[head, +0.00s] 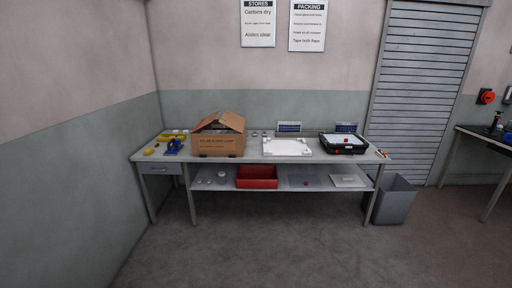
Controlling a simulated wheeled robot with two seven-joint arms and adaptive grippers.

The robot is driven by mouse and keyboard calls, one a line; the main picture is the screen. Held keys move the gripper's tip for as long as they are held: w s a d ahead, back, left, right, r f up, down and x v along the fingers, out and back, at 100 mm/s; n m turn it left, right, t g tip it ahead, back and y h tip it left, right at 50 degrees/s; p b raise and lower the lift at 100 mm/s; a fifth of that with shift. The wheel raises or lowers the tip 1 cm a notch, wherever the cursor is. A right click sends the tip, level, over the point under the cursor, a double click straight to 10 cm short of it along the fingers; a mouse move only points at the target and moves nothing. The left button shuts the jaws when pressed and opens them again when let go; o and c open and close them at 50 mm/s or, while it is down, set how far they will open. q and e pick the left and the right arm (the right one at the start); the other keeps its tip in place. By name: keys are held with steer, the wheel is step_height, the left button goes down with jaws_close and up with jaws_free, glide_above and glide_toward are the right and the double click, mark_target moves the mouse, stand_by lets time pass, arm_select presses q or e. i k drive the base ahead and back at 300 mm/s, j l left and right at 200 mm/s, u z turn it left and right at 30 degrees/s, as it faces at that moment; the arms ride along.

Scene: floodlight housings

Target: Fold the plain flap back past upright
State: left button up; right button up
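A brown cardboard carton (219,146) stands on the workbench, left of its middle, with dark lettering on its front face. Its top is partly open. At this size I cannot tell which flap is plain. Neither of my grippers is in view.
The bench (262,159) also holds a white tray-like piece (287,147), a black open case (344,144), a blue tape dispenser (173,147) and yellow items. A red bin (257,177) sits on the lower shelf. A grey bin (395,200) stands at right. The floor in front is clear.

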mark_target(230, 119)
steer(key=i+j+z, duration=0.1)
steer(key=i, duration=0.3)
steer(key=i+j, duration=0.55)
steer(key=j, duration=0.2)
steer(key=i+j+u, duration=0.1)
steer(key=i+j, duration=0.15)
steer(key=j, duration=0.15)
steer(key=i+j, duration=0.2)
steer(key=j, duration=0.2)
